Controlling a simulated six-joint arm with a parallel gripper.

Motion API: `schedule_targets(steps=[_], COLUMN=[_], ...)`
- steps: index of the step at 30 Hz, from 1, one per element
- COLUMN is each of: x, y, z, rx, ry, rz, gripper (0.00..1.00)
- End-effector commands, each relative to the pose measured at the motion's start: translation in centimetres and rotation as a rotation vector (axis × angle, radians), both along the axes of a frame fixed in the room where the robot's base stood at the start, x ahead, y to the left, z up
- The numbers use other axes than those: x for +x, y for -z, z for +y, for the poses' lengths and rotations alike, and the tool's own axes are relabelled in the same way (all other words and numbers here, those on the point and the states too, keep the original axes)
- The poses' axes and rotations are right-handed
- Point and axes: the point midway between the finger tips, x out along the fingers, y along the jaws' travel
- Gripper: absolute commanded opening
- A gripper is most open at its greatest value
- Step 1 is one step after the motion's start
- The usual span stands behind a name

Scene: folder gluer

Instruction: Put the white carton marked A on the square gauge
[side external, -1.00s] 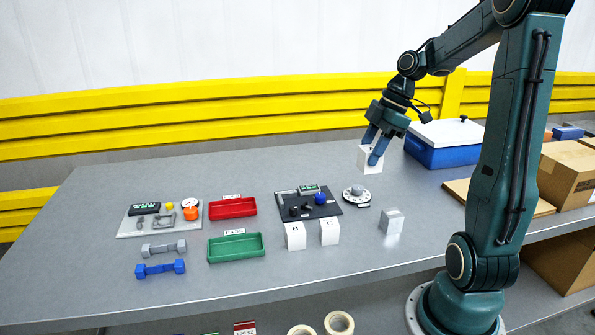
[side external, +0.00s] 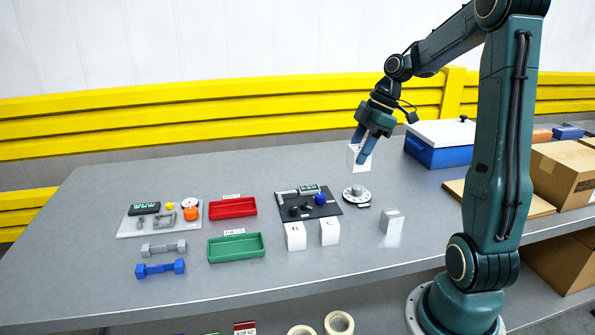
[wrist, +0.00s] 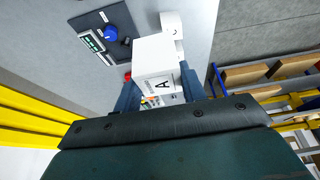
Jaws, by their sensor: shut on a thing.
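The white carton marked A (side external: 353,159) is held up above the table in the side view. In the wrist view its A face (wrist: 157,84) is toward the camera, between the two fingers. My gripper (side external: 362,153) is shut on it, pointing down and tilted. The carton is apart from everything below. I cannot tell for sure which fixture is the square gauge. A dark plate (side external: 331,209) with a display and blue knob stands to the carton's lower left, and a pale plate (side external: 130,229) with a small square frame (side external: 165,220) lies far left.
White cartons B (side external: 295,237) and C (side external: 329,232) stand before the dark plate. A round grey dial (side external: 357,195) sits below my gripper, near a silver block (side external: 392,221). Red (side external: 232,208) and green (side external: 236,246) trays lie left. A blue box (side external: 440,152) stands right.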

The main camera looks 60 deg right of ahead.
Motion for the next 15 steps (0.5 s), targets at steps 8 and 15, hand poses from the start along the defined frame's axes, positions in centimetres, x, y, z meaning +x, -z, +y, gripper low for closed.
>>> schedule_targets(steps=[8, 15], x=[5.9, 11.3], y=[2.7, 5.7], z=[-1.3, -1.6], rx=[0.005, 0.003], ry=[-0.005, -0.004], rz=[0.002, 0.002], gripper=[0.20, 0.20])
